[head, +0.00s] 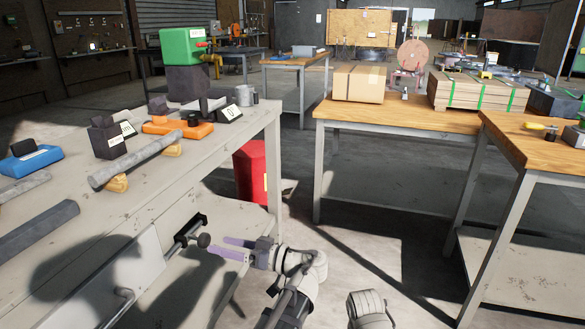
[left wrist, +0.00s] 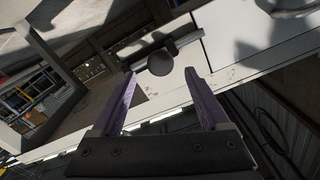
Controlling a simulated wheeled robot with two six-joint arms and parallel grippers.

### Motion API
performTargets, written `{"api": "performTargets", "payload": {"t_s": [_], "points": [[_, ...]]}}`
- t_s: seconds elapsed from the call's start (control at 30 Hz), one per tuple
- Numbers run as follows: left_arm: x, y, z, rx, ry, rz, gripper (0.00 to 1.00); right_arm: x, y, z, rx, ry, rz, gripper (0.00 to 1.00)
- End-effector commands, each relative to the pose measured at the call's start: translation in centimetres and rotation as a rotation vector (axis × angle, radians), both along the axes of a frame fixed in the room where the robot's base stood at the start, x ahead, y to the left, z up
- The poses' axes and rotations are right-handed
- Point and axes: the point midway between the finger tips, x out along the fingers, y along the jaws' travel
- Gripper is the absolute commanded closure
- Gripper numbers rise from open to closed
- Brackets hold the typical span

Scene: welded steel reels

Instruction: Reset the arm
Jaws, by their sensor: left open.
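My left gripper (head: 231,248) has purple fingers and is beside the front edge of the left workbench (head: 245,140), below its top, in the head view. Its fingers are apart and nothing is between them. In the left wrist view the open fingers (left wrist: 165,100) point at the bench front, where a dark round knob (head: 203,240) sits on a black bar. The knob also shows in the left wrist view (left wrist: 161,63), beyond the fingertips and apart from them as far as I can tell. My right gripper is not in view.
A red bin (head: 250,171) stands behind my gripper. Wooden-topped tables, one with a cardboard box (head: 358,83), stand right. Floor between is open.

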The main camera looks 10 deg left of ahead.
Motion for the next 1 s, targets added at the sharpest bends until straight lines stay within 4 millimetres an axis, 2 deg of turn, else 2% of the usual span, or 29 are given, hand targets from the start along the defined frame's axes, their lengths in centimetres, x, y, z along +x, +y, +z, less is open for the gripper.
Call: {"api": "performTargets", "payload": {"t_s": [0.13,0.27,0.4,0.5,0.6,0.73,0.93,1.0], "points": [[-0.4,-0.5,-1.8,-0.091,0.096,-0.019,0.21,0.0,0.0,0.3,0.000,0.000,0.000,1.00],[-1.5,-2.6,-6.3,-0.303,0.335,-0.094,0.21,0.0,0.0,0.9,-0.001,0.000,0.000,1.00],[-3.3,-7.0,-11.8,-0.567,0.646,-0.264,0.21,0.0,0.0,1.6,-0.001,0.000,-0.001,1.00],[-4.9,-10.8,-14.8,-0.728,0.838,-0.419,0.21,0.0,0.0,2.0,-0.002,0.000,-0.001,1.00],[-6.4,-14.4,-16.7,-0.852,0.986,-0.572,0.21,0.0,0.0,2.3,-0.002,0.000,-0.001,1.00],[-8.2,-18.5,-18.1,-0.972,1.126,-0.759,0.21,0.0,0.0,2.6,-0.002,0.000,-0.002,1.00],[-11.0,-24.2,-18.7,-1.108,1.281,-1.050,0.21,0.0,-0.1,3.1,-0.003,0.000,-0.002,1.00],[-10.7,-23.9,-16.3,-1.101,1.273,-1.032,0.21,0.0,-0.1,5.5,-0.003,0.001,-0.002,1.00]]}}
